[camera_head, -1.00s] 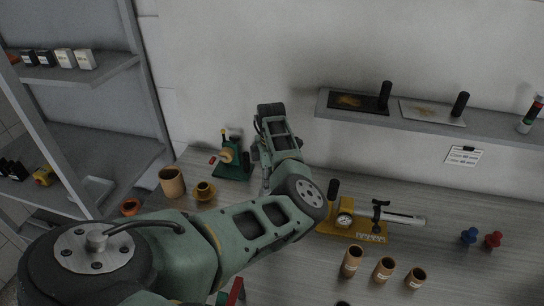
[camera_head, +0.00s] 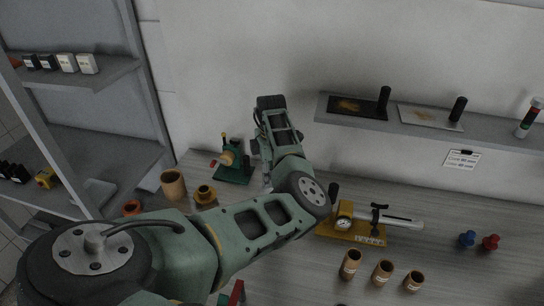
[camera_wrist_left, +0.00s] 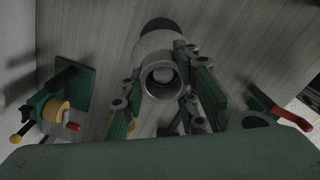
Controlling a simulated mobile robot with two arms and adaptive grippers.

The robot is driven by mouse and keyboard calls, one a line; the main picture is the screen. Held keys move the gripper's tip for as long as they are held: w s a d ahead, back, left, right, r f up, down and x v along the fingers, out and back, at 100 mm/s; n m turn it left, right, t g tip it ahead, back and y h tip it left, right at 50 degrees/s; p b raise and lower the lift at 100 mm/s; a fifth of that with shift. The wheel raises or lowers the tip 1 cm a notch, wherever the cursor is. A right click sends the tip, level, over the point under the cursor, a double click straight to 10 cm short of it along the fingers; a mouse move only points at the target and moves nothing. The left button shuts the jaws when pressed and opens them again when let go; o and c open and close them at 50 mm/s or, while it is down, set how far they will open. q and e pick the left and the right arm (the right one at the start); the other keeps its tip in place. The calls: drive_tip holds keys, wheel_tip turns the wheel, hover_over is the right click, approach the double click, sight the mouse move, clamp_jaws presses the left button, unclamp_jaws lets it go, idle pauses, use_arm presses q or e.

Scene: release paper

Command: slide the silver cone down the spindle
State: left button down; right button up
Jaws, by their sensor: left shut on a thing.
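In the left wrist view, a silver-grey hollow piece (camera_wrist_left: 160,72), which looks like the silver cone, shows its round open end toward the camera, with a dark part behind it. My left gripper (camera_wrist_left: 166,98) has its green linkage fingers on both sides of this piece and is shut on it. A lighter core shows inside the opening; I cannot tell whether it is the spindle. In the head view my left arm reaches to the back of the table, and its wrist hides the cone and most of the gripper. My right gripper is in neither view.
A green stand with a tan roll (camera_head: 228,158) is close to the left of my gripper. Brown cups (camera_head: 173,184) stand left of my arm. A yellow gauge device (camera_head: 352,231) is to the right, with several small cups (camera_head: 382,272) in front. A wall shelf (camera_head: 420,127) is at the back.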

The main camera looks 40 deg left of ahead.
use_arm(q)
drive_tip(key=shift+r, duration=2.55)
drive_tip(key=shift+f+b, duration=1.25)
drive_tip(key=shift+f, duration=1.7)
wheel_tip(320, 180, down, 7)
drive_tip(key=b, duration=0.3)
idle(1.9)
